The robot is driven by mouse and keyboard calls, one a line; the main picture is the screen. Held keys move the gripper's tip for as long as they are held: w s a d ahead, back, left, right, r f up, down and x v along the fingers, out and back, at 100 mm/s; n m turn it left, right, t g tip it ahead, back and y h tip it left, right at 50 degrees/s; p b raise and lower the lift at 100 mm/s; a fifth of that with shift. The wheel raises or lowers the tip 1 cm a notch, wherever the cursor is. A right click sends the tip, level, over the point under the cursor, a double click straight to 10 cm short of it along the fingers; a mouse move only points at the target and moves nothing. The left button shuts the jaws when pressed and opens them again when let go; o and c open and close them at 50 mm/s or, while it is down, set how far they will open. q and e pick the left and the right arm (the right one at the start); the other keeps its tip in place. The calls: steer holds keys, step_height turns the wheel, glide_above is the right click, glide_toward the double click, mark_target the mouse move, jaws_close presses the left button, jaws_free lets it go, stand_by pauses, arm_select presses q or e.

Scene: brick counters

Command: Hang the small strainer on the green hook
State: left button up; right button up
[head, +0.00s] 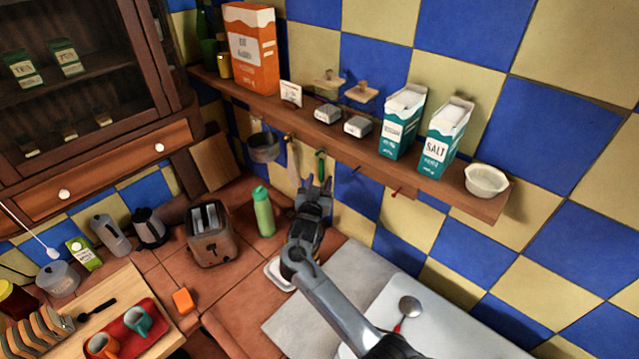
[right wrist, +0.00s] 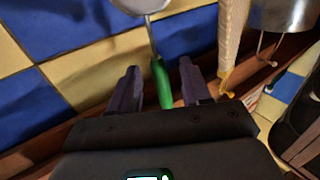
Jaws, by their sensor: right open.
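My right gripper (head: 317,184) is raised just under the wall shelf. In the right wrist view its open fingers (right wrist: 159,68) stand on either side of a green handle (right wrist: 161,84), with a gap to each. A thin metal stem joins this handle to a round pale grey bowl (right wrist: 141,4), cut off by the frame edge; this looks like the small strainer. In the head view the green part (head: 320,164) shows below the shelf edge, above the fingertips; the bowl is hidden. I cannot tell handle from green hook there. My left gripper is out of view.
The shelf (head: 340,135) carries cartons, small boxes and a white bowl (head: 487,180). A pot (head: 263,147) and a wooden tool (head: 293,160) hang left of the gripper. A red hook (head: 396,193) is to the right. A red-handled round utensil (head: 410,306) lies below.

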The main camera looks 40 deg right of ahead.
steer(key=shift+s+a, duration=0.1)
steer(key=b+v, duration=0.2)
steer(key=v, duration=0.8)
steer(key=s+d+f+n+y+p, duration=0.2)
steer(key=s+f+n+y+p, duration=0.3)
steer(key=s+f, duration=0.6)
steer(key=s+a+r+n+g+y+p, duration=0.2)
steer(key=s+a+n+g+y, duration=0.1)
steer(key=s+a, duration=0.5)
steer(key=s+a+r+n+g+y+p, duration=0.2)
steer(key=s+a+y, duration=0.4)
steer(key=s, duration=0.8)
steer(key=a+r+n+g, duration=0.1)
steer(key=a+n+g, duration=0.1)
steer(key=a, duration=0.1)
steer(key=shift+s+a+r+n+y+p, duration=0.2)
steer(key=shift+a+n+y+p, duration=0.1)
